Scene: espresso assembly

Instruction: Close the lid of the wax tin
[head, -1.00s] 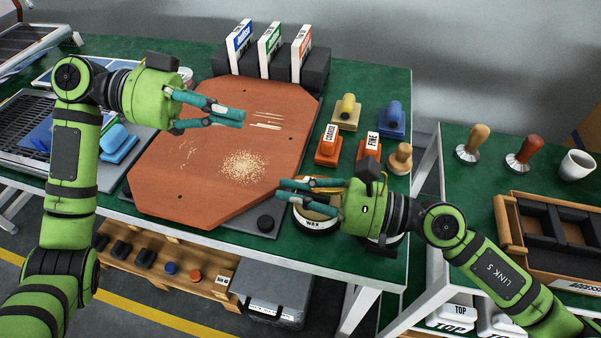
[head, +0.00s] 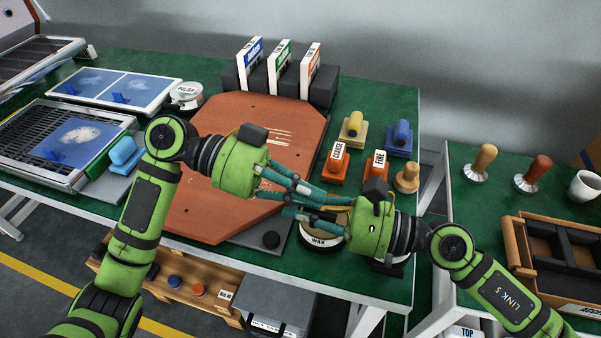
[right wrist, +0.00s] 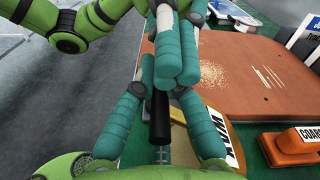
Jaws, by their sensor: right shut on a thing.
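The wax tin (head: 321,241) is a round tin with a white WAX label, low at the front right of the green table. My right gripper (head: 296,203) is just above it, its teal fingers covering much of its top. In the right wrist view the tin's label (right wrist: 231,143) and a yellowish surface show right of the fingers. A black cylindrical thing (right wrist: 159,120) shows between the right fingers (right wrist: 150,75). My left gripper (head: 300,192) reaches in from the left, its fingers overlapping the right ones; its opening is unclear. I cannot make out the lid.
Orange COARSE (head: 335,170) and FINE (head: 374,167) blocks stand behind the tin. A wooden-topped tamper (head: 407,177) stands close right.

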